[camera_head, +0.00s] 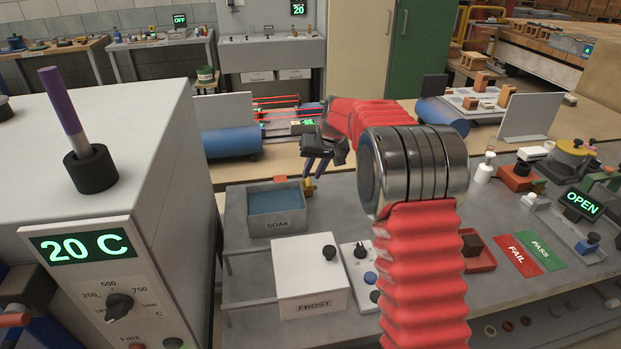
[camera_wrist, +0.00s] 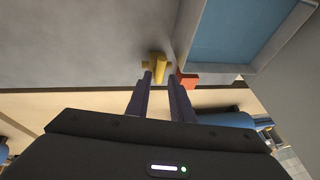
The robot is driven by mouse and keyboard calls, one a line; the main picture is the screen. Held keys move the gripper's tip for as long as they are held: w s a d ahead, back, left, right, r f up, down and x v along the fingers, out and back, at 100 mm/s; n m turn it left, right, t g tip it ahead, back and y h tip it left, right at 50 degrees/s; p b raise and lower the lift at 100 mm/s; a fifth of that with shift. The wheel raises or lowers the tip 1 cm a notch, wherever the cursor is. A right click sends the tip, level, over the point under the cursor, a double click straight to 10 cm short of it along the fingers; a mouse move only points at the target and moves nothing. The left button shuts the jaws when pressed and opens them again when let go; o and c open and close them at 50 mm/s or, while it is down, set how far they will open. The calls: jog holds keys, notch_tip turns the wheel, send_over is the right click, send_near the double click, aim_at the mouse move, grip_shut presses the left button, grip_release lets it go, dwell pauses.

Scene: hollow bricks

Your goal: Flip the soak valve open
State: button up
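The soak tank (camera_head: 301,197) is a grey open box labelled SOAK with blue water in it, left of centre on the grey bench. The yellow soak valve (camera_head: 309,188) is low beside the tank's right side. In the wrist view, the valve (camera_wrist: 158,67) shows its yellow cross shape just beyond my fingertips. A red piece (camera_wrist: 187,79) is right of it, near the tank corner. My gripper (camera_head: 314,173) points down above the valve, its dark purple fingers apart and empty. It also shows in the wrist view (camera_wrist: 160,77). I cannot tell whether the fingers touch the valve.
The white FROST box (camera_head: 312,280) and a knob panel (camera_head: 360,262) stand in front of the tank. A grey furnace box (camera_head: 110,140) reading 20 C is at left. FAIL (camera_head: 517,256) and PASS (camera_head: 541,252) mats and an OPEN display (camera_head: 581,203) are at right.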

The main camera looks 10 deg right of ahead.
aim_at(308, 181)
jog(key=shift+x, duration=1.95)
jog(key=shift+c, duration=0.3)
